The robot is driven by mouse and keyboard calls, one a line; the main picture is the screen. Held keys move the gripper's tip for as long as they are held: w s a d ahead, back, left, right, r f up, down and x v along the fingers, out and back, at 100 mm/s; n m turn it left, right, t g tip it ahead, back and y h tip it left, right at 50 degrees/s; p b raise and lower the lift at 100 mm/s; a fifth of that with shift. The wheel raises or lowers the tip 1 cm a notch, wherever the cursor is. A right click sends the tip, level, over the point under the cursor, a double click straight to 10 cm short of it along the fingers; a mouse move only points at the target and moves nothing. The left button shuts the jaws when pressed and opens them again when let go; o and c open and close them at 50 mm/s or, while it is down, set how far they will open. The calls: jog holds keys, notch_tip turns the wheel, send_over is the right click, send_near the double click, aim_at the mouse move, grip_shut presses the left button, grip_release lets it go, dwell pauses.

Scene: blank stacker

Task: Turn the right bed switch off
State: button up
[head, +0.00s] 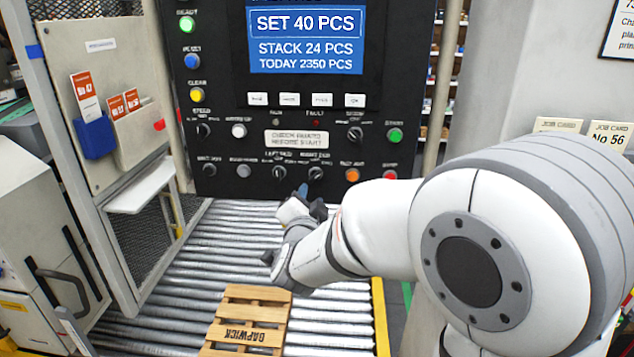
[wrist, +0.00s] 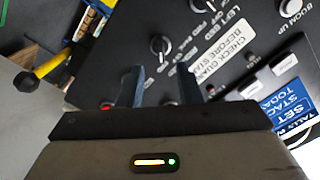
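The right bed switch (head: 315,173) is a dark rotary knob low on the black control panel (head: 225,100), just right of the similar left bed switch (head: 279,172). In the wrist view the right bed switch (wrist: 160,46) shows with a pale mark, beyond the fingertips and apart from them. The way it points is too small to read surely. My gripper (head: 306,192) is just below and in front of the switch in the head view. In the wrist view its two fingers (wrist: 161,88) are apart with nothing between them.
An orange button (head: 352,175) and a red button (head: 390,174) sit right of the switch, close to my gripper. A grey button (head: 243,171) is on the left. Below are the rollers (head: 190,285) with a wooden pallet (head: 240,300). A mesh-sided frame stands left.

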aim_at(314, 179)
jog(key=w+p, duration=0.1)
jog(key=w, duration=0.6)
jog(key=shift+w+d, duration=0.15)
jog(key=shift+w, duration=0.25)
